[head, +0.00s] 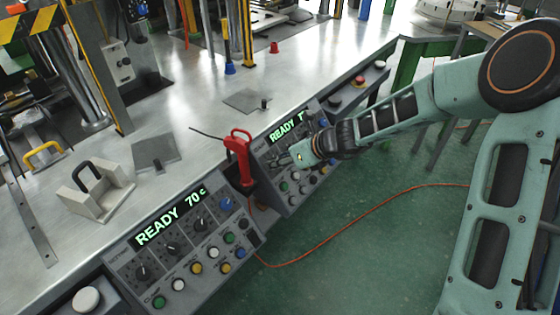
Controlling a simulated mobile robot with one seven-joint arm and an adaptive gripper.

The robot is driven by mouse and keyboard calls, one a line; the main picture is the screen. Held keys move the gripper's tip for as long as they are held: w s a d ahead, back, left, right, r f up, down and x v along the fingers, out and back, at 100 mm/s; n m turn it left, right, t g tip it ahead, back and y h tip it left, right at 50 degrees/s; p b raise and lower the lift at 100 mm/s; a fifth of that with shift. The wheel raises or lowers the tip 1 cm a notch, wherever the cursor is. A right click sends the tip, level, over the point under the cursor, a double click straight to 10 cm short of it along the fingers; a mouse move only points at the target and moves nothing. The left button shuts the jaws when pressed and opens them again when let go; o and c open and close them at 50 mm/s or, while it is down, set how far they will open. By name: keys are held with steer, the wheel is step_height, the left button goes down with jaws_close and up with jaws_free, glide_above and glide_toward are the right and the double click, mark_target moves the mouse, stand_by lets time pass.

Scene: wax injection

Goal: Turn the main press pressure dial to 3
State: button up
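Two control panels stand along the table's front edge. The far panel (268,155) has a similar display (287,128), partly covered. My gripper (286,158) is over the far panel's dial row and hides part of it. Whether it touches a dial cannot be told, nor can its finger opening. Dial labels and settings are too small to read.
A red-handled tool (239,160) stands upright between the panels, close left of my gripper. A pale block with a black handle (95,190) and flat grey plates (155,153) lie on the metal table (200,110). An orange cable (340,222) crosses the green floor.

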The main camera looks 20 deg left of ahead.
steer(key=shift+c, duration=0.2)
jaws_close()
steer(key=shift+f+b, duration=0.1)
steer(key=shift+b, duration=0.25)
steer(key=shift+f+n+b, duration=0.15)
steer(key=shift+n+b, duration=0.85)
steer(key=shift+b, duration=0.05)
steer(key=n+b, duration=0.4)
steer(key=b, duration=0.1)
steer(key=shift+f+t, duration=0.15)
steer(key=shift+t, duration=0.15)
steer(key=n+b, duration=0.3)
steer(key=b, duration=0.1)
steer(key=shift+s, duration=0.15)
steer(key=shift+r+n+b, duration=0.2)
steer(key=shift+n+b, duration=1)
steer(key=shift+r+t, duration=0.1)
steer(key=shift+t, duration=0.2)
